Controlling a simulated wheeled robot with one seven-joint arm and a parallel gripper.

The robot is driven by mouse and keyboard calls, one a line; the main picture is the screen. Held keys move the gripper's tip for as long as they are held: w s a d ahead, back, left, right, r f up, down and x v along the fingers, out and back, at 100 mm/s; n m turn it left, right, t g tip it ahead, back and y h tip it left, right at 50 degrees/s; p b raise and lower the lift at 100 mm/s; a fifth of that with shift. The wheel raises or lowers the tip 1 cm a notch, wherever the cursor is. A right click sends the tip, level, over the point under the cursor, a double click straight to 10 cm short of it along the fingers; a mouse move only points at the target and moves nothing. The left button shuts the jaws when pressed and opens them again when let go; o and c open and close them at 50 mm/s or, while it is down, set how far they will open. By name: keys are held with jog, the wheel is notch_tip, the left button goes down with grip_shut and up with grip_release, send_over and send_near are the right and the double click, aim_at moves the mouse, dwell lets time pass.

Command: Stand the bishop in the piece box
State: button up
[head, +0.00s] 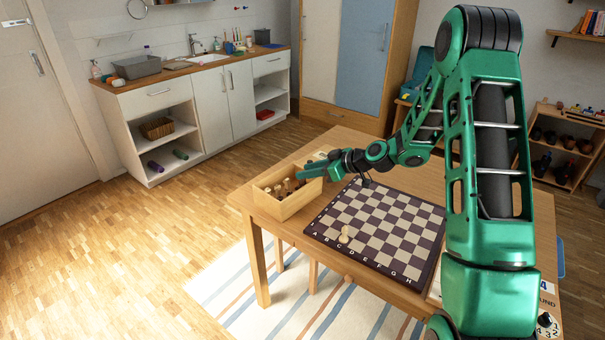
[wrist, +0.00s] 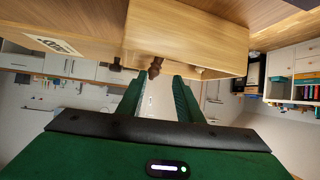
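The wooden piece box (head: 298,204) stands at the table's left end with several dark and light pieces in it. I cannot tell which piece is the bishop. A pale piece (head: 344,236) stands on the chessboard near its front-left edge. My gripper (head: 302,173) is over the back right part of the box. In the wrist view, which looks upside down, the fingers of my gripper (wrist: 160,80) are apart with a visible gap. A brown piece (wrist: 155,68) shows just beyond the fingertips, in front of the box wall (wrist: 190,42); the fingers do not appear to grip it.
The chessboard (head: 390,226) lies right of the box on the wooden table (head: 262,212). A counter with a sink (head: 207,58) stands at the back left. A shelf with dark items (head: 565,140) is at the right. Open floor lies left of the table.

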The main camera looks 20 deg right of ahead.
jog(key=v, duration=1.1)
jog(key=s+d+r+m+g+h, duration=0.2)
jog(key=s+m, duration=0.3)
jog(key=s, duration=0.8)
jog(key=s+d+r+m+g+h, duration=0.2)
jog(key=s+d+m+g+h, duration=0.1)
jog(key=s, duration=1.1)
jog(key=s+d+r+m+g+h, duration=0.2)
jog(key=s+m, duration=0.5)
jog(key=s, duration=0.7)
jog(key=shift+s+d+g+h, duration=0.25)
jog(key=shift+d+g+h, duration=0.25)
jog(key=shift+g, duration=0.6)
jog(key=shift+a, duration=0.1)
jog(key=shift+w+f, duration=0.3)
jog(key=shift+w, duration=0.45)
